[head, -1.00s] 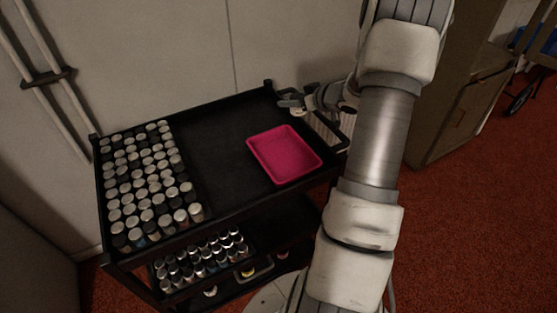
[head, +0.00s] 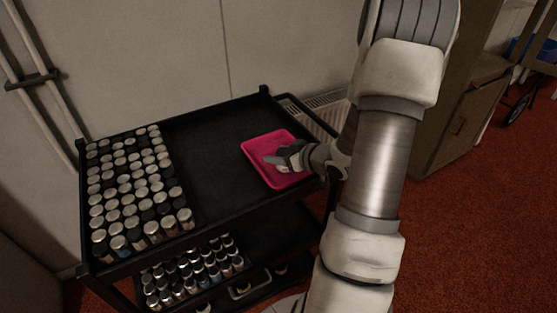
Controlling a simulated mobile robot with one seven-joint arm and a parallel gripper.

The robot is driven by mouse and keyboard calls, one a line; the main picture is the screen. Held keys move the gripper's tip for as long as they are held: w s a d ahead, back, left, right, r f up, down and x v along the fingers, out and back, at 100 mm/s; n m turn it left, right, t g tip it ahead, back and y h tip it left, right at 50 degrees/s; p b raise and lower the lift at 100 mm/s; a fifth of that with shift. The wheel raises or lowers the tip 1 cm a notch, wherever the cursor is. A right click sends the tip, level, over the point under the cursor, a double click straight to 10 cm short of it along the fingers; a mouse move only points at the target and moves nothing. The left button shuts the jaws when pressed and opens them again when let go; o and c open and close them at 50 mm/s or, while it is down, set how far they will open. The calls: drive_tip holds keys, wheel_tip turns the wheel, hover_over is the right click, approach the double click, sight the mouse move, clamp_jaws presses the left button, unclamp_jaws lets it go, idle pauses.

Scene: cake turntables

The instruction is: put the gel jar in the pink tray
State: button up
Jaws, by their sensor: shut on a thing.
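The pink tray (head: 257,146) is a shallow rectangular tray on the right part of the black cart's top shelf. My gripper (head: 272,161) reaches in from the right and is over the tray, covering part of its middle and right side. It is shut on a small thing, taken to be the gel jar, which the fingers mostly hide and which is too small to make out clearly. I cannot tell whether it touches the tray floor. No other object shows in the visible part of the tray.
Rows of many lidded jars (head: 133,190) fill the left of the top shelf. The black shelf (head: 205,150) between them and the tray is bare. More jars (head: 190,268) stand on the lower shelf. A radiator (head: 325,112) is behind the cart, and a cabinet (head: 465,125) stands at the right.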

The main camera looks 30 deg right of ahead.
drive_tip(key=shift+f, duration=0.4)
drive_tip(key=shift+f, duration=0.15)
drive_tip(key=o, duration=1.4)
drive_tip(key=shift+r, duration=0.2)
drive_tip(key=shift+s+r+p, duration=0.2)
drive_tip(key=shift+r+p, duration=0.1)
drive_tip(key=p+v, duration=0.4)
drive_tip(key=v, duration=0.7)
drive_tip(key=shift+s, duration=0.25)
drive_tip(key=shift+w, duration=0.1)
